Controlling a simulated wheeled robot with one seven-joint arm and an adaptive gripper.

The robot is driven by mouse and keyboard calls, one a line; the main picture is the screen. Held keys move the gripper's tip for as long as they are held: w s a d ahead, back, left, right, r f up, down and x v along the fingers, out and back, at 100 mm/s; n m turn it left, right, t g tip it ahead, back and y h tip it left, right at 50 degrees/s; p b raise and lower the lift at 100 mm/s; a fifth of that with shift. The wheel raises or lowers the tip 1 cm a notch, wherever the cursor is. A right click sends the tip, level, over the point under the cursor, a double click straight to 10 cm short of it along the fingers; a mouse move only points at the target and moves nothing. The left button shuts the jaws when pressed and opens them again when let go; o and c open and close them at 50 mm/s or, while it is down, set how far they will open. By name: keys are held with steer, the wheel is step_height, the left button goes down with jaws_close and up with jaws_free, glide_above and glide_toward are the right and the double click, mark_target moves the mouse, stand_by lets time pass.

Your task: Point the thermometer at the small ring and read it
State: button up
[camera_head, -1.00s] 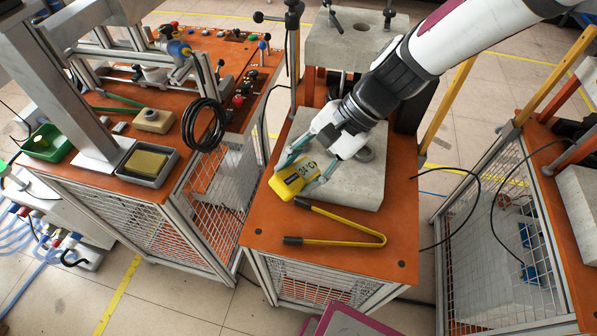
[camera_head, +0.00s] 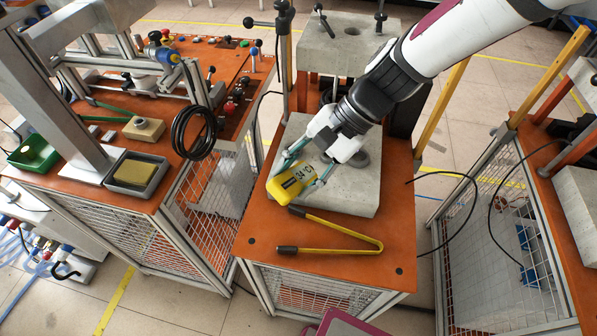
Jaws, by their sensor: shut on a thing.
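My gripper (camera_head: 299,174) is shut on the yellow thermometer (camera_head: 284,189), with its teal fingers on either side of it. The thermometer is at the front left of the concrete block (camera_head: 352,199), tilted, with its dark-lettered display facing up towards the camera. The display characters look turned over and I cannot read them surely.
Yellow-handled tongs (camera_head: 335,229) lie on the orange table (camera_head: 265,222) in front of the block. An upper concrete block (camera_head: 345,48) stands behind on posts. The left table has a black cable coil (camera_head: 194,132), a grey tray (camera_head: 138,172) with a yellow pad, and a green bin (camera_head: 35,154).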

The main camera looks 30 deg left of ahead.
mark_target(298, 180)
stand_by(0.8)
step_height(298, 180, up, 8)
steer(key=p, duration=0.5)
steer(key=shift+s+r, duration=0.15)
steer(key=shift+r, duration=0.35)
stand_by(0.3)
